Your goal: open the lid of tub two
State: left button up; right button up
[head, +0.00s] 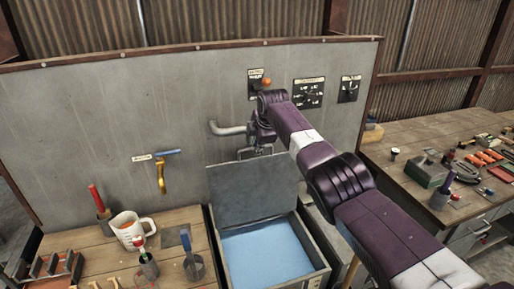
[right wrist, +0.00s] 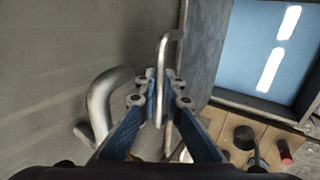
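An open tub (head: 266,255) of blue liquid stands at the centre bottom of the head view. Its grey lid (head: 253,190) stands raised at the back, near the panel. I cannot read a number on it. The tub also shows at the upper right of the right wrist view (right wrist: 270,50). A thin metal handle (right wrist: 162,60) on the lid (right wrist: 206,45) passes between the fingers of my right gripper (right wrist: 161,78). These fingers look apart, with the handle between them. In the head view my right gripper (head: 250,150) is small and partly hidden. My left gripper is not in view.
A bent pipe (head: 228,129) juts from the grey panel (head: 90,110), close beside my right gripper. A left bench (head: 185,216) holds a white jug (head: 127,229) and tools. A right bench (head: 415,205) carries several tools. My right arm hides the area right of the tub.

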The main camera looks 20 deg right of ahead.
jog(key=o, duration=0.5)
jog(key=shift+s+a+f, duration=0.1)
jog(key=shift+f, duration=0.15)
jog(key=shift+c, duration=0.2)
jog(key=shift+r, duration=0.1)
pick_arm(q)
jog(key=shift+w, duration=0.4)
pick_arm(e)
jog(key=v, duration=1.2)
